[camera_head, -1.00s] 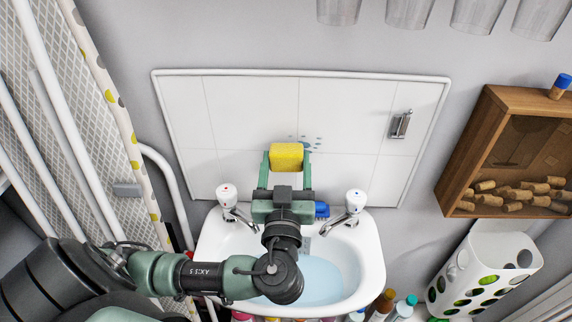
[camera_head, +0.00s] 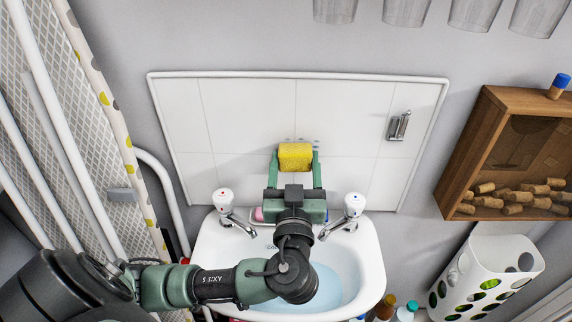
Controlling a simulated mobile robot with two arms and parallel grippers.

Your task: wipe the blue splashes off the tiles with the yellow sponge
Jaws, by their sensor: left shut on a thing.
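My left gripper (camera_head: 296,165) is shut on the yellow sponge (camera_head: 295,156). It holds the sponge up at the white tiles (camera_head: 245,110) above the sink; whether the sponge touches them I cannot tell. Faint bluish-grey marks, the splashes (camera_head: 317,141), show just above and beside the sponge's top edge. The sponge hides the tile behind it, so any splashes there are out of sight. My right gripper is not in view.
The white sink (camera_head: 356,270) with water lies below, with a left tap (camera_head: 224,198) and a right tap (camera_head: 352,207). A metal holder (camera_head: 398,126) is fixed on the right tiles. A wooden cork box (camera_head: 484,150) hangs at right. Clear cups hang above.

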